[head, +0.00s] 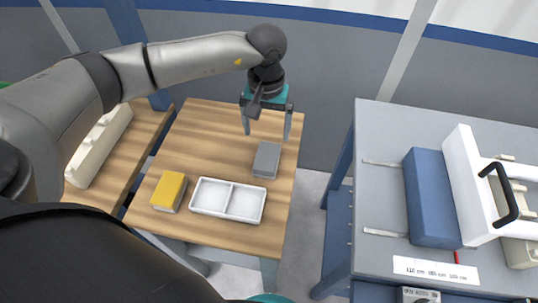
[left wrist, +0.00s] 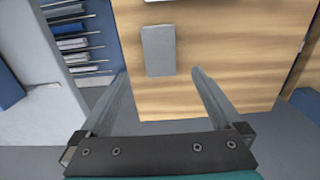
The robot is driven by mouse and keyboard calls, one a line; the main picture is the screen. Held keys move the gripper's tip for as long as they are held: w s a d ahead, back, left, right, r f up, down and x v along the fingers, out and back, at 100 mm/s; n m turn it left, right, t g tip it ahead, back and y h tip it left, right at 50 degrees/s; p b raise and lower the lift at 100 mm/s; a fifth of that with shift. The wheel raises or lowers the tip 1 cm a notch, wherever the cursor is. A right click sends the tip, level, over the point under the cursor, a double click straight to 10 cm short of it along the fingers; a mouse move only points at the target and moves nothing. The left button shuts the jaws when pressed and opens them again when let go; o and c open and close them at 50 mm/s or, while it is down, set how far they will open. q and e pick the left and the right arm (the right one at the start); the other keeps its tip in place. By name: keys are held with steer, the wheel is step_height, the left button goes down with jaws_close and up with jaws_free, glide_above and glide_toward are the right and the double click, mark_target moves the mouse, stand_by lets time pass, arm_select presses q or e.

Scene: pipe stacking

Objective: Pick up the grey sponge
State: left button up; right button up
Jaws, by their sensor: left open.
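The grey sponge (head: 267,159) lies flat on the wooden table near its right edge. It also shows in the left wrist view (left wrist: 158,50), ahead of the fingertips and between their lines. My left gripper (head: 267,138) is open and empty, and hangs fingers down above the far right part of the table, just beyond the sponge. In the left wrist view its two fingers (left wrist: 160,72) are spread wide with nothing between them. My right gripper is not in view.
A white two-compartment tray (head: 228,184) and a yellow sponge (head: 169,191) are on the same table, nearer to me. A grey table (head: 380,140) with a blue block (head: 432,197) and a white handled case (head: 475,180) stands to the right, across a floor gap.

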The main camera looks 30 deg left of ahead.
arm_select(q)
glide_above(267, 156)
step_height(267, 156, down, 5)
steer(key=shift+f, duration=0.95)
step_height(267, 156, down, 4)
steer(key=shift+f+b, duration=0.25)
steer(key=shift+b, duration=0.1)
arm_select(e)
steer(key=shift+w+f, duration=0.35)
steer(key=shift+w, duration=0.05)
arm_select(q)
steer(key=shift+r, duration=0.1)
steer(key=c, duration=1.3)
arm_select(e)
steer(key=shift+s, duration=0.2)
arm_select(q)
steer(key=shift+o, duration=0.2)
steer(key=shift+r, duration=0.1)
step_height(267, 156, up, 20)
steer(key=p, duration=0.1)
steer(key=shift+p, duration=0.35)
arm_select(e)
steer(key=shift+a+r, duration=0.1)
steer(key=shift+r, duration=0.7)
